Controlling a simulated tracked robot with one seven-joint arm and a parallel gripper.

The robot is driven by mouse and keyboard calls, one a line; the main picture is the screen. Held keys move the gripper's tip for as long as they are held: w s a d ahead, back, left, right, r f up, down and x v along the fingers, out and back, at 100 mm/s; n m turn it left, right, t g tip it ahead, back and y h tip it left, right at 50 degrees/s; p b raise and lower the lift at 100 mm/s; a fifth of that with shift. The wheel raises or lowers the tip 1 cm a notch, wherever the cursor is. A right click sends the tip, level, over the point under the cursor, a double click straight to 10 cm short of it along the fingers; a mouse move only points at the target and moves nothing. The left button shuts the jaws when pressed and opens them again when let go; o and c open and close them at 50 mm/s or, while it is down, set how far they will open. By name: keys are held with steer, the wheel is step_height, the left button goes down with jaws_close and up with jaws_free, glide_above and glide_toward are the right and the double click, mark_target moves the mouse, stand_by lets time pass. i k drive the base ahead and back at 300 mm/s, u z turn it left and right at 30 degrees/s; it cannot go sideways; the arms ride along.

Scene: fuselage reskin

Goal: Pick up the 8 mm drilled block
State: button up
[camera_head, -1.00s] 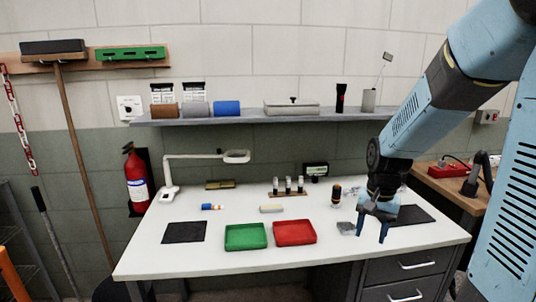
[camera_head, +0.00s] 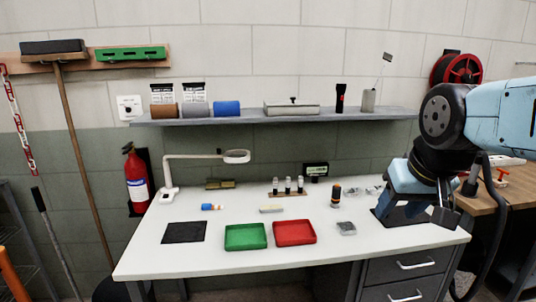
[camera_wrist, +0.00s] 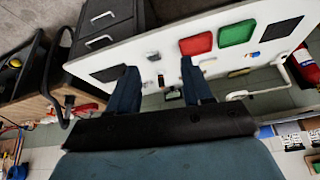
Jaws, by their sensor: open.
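A small grey block (camera_head: 346,228) lies on the white workbench, right of the red tray. It looks like the drilled block, but its hole size cannot be read. It also shows as a small grey shape (camera_wrist: 152,57) in the wrist view. My gripper (camera_head: 420,213) is open and empty to the right of the block, above the right dark mat, apart from the block. In the wrist view, my gripper's two fingers (camera_wrist: 160,80) are spread with bench surface visible between them.
A red tray (camera_head: 295,233) and a green tray (camera_head: 246,237) sit at the bench front. An upright black-and-orange item (camera_head: 336,196) stands behind the block. Small clear-looking pieces (camera_head: 374,190) lie behind. A vial rack (camera_head: 287,188) stands farther back.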

mark_target(356, 191)
steer(key=u, duration=0.1)
steer(key=k, duration=0.5)
steer(key=z, duration=0.6)
steer(key=i, duration=1.75)
steer(key=u, duration=0.4)
